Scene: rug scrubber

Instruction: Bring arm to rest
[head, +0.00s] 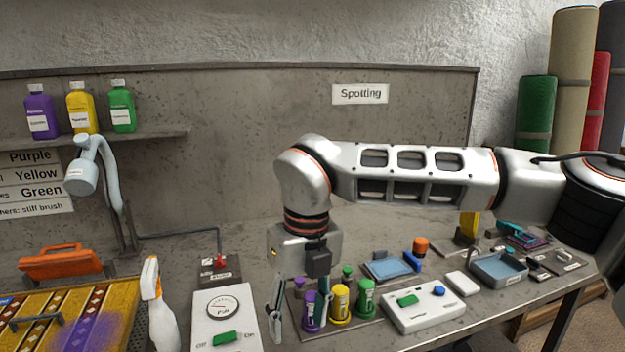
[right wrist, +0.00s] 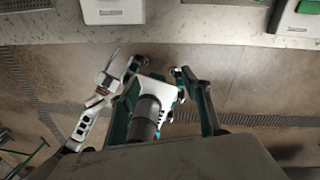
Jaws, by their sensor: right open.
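My right arm reaches in from the right in the head view, and its wrist bends downward. My right gripper (head: 299,318) points down near the front of the bench, with its fingers apart. Nothing shows held between them. In the right wrist view the open fingers (right wrist: 157,70) show over the floor, with the bench edge beyond them. Purple (head: 311,312), yellow (head: 340,304) and green (head: 366,298) small bottles stand by the gripper in the head view; the fingers partly cover the purple one. My left gripper is not seen in the head view.
A gauge box (head: 226,312) and a white spray bottle (head: 158,305) stand left of the gripper. A white device with green and blue buttons (head: 424,308) and a blue-grey tray (head: 497,268) lie right. A lamp (head: 84,172) rises behind at left. Rolled rugs (head: 573,85) stand at the right.

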